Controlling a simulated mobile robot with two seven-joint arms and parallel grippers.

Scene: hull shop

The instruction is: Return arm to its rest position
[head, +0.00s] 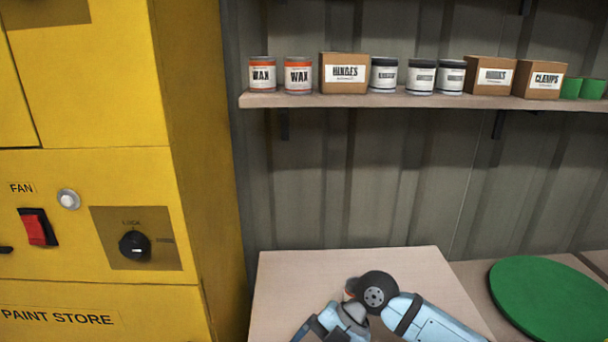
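One of my arms, light blue with a dark round joint, shows at the bottom centre. It comes in from the lower right, bends at the dark joint, and runs down out of the picture. It is in front of a pale work surface (300,275); I cannot tell whether it touches it. No gripper fingertips show on this arm. My other arm and its gripper are not in view.
A yellow paint store cabinet (205,150) stands at left, with a red switch (37,227), a grey round lamp (68,199) and a black lock knob (134,245). A wall shelf (420,101) holds tins and boxes. A green disc (550,298) lies at right.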

